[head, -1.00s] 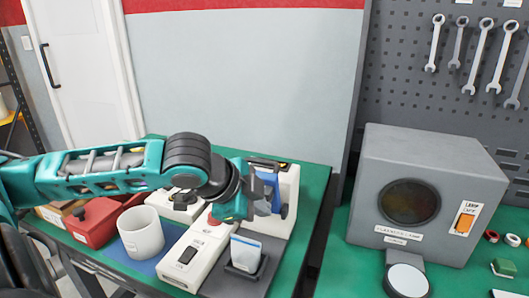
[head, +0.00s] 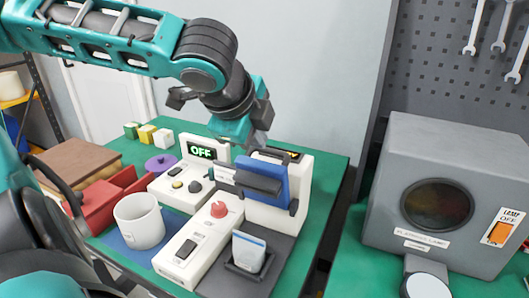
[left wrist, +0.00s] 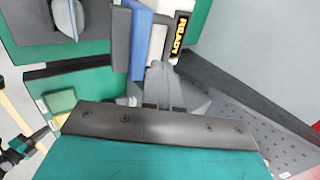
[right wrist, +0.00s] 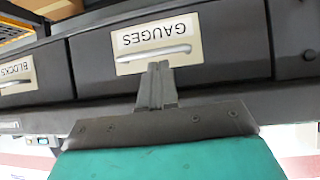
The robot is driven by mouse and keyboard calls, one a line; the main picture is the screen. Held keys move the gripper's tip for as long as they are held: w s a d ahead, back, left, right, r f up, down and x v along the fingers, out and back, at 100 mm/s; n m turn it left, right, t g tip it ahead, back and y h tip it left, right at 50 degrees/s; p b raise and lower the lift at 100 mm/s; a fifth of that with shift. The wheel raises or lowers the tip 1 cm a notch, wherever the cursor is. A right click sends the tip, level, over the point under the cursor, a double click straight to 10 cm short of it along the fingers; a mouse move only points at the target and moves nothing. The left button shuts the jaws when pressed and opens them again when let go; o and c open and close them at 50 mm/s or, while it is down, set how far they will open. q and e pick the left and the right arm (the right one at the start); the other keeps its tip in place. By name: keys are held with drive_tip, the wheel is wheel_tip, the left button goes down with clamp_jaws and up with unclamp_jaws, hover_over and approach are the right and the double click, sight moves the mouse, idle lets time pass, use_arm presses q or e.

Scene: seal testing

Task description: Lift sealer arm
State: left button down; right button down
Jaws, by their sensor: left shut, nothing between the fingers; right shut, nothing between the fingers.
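The sealer (head: 282,212) is a white machine on the green bench, with a blue arm (head: 274,172) carrying a dark grey bar (head: 258,181). The blue arm (left wrist: 141,40) and a READY display (left wrist: 180,35) also show in the left wrist view. My left gripper (head: 259,143) is just above and behind the blue arm, shut and empty. In the left wrist view its fingers (left wrist: 161,75) end close to the arm; I cannot tell whether they touch it. My right gripper (right wrist: 157,75) is shut and empty, in front of a drawer labelled GAUGES (right wrist: 205,62).
A white and blue pouch (head: 248,252) stands in a dark holder in front of the sealer. A white unit with a red knob (head: 219,209), an OFF display (head: 201,152), a white mug (head: 139,222) and a red box (head: 92,205) crowd the left. A grey lamp box (head: 440,150) stands right.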

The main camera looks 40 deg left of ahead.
sight(271, 150)
use_arm(q)
drive_tip(key=b+x, duration=0.1)
drive_tip(key=x, duration=0.3)
drive_tip(key=shift+w+f, duration=0.2)
drive_tip(key=shift+f, duration=0.15)
drive_tip(key=shift+w+a+f, duration=0.15)
drive_tip(key=shift+w+f, duration=0.1)
drive_tip(key=shift+w+a+r+p, duration=0.1)
drive_tip(key=shift+w+r+p, duration=0.1)
drive_tip(key=shift+w+p, duration=0.15)
drive_tip(key=shift+w+a, duration=0.15)
drive_tip(key=shift+w, duration=0.2)
drive_tip(key=shift+w+a+f+p, duration=0.15)
drive_tip(key=shift+w+p, duration=0.35)
drive_tip(key=shift+w, duration=0.25)
